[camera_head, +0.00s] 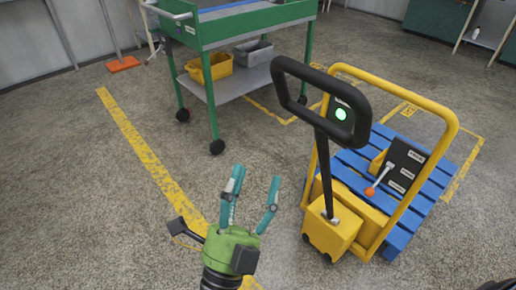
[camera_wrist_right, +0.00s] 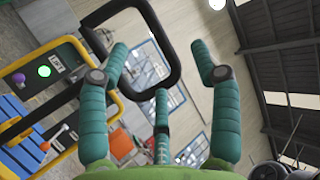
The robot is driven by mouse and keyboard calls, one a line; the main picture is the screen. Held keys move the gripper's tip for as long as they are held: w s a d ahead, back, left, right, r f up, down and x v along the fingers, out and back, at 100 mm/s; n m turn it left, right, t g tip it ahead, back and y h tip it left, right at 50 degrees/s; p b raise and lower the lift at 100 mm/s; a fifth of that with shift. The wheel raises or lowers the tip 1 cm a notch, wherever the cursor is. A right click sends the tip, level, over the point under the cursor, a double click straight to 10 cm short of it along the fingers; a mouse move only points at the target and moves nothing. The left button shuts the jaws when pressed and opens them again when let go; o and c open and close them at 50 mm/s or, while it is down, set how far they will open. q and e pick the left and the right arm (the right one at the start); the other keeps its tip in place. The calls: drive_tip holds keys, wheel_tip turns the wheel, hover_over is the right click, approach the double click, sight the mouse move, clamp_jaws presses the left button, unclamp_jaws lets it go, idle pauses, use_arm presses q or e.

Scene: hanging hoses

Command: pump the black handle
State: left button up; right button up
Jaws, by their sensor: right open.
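The black handle (camera_head: 318,77) is a loop on a dark shaft, rising from a yellow pump unit (camera_head: 332,228) on a yellow-framed cart. My right gripper (camera_head: 257,178), green with teal fingers, is open and empty. In the head view it is left of the shaft and lower in the picture than the loop. In the right wrist view the loop (camera_wrist_right: 161,36) shows beyond and between the spread fingers (camera_wrist_right: 159,62), with no clear contact. My left gripper is not in view.
The cart has a yellow rail (camera_head: 440,112), blue slats (camera_head: 428,190), a lit green button (camera_head: 340,114) and a small orange-knobbed lever (camera_head: 370,191). A green trolley (camera_head: 208,95) with bins stands behind on the left. The floor at left is clear.

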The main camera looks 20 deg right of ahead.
drive_tip(key=v, duration=0.3)
drive_tip(key=shift+s+a+f, duration=0.15)
drive_tip(key=shift+s+f, duration=0.05)
drive_tip(key=shift+s, duration=0.05)
